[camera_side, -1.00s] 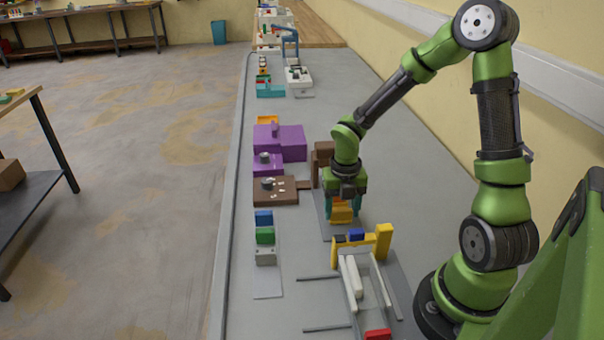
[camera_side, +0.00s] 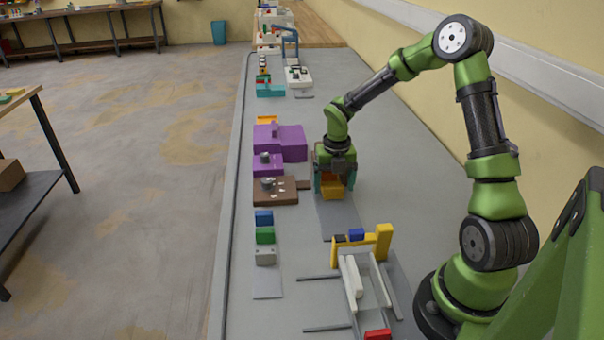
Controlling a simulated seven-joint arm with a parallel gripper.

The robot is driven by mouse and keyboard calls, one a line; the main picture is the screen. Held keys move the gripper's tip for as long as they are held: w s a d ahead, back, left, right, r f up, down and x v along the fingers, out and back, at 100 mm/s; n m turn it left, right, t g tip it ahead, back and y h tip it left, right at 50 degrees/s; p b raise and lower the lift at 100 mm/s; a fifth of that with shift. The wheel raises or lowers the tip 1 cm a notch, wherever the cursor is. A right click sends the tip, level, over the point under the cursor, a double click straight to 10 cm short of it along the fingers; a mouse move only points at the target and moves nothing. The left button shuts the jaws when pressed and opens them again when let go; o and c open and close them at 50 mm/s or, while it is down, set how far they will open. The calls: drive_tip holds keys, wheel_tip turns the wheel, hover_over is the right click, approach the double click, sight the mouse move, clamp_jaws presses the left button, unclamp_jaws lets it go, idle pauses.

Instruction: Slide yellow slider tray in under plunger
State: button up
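The brown upright, seen behind the gripper a second ago, is now almost wholly hidden by my gripper and wrist. I cannot make out the plunger or whether the tray is under it.
A brown box (camera_side: 275,198) with small pieces on top is to the left, with purple boxes (camera_side: 290,140) beyond. Blue, green and grey blocks (camera_side: 265,236) stand nearer. A yellow-framed fixture (camera_side: 383,240) with white rails stands in front. Grey bench is bare to the right.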

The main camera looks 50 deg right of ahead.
drive_tip(key=shift+a, duration=0.1)
wheel_tip(320, 180, up, 17)
idle(0.6)
drive_tip(key=shift+f, duration=0.1)
drive_tip(key=s+a+r+m+t+y, duration=0.1)
drive_tip(key=s+a+m, duration=0.6)
drive_tip(key=m, duration=0.8)
drive_tip(key=s+a+r+m+t+y, duration=0.1)
drive_tip(key=s+a+r+m+t, duration=0.3)
drive_tip(key=a+m, duration=0.7)
drive_tip(key=s+m+t, duration=0.2)
drive_tip(key=s+m, duration=0.2)
drive_tip(key=m, duration=0.1)
drive_tip(key=shift+s, duration=0.25)
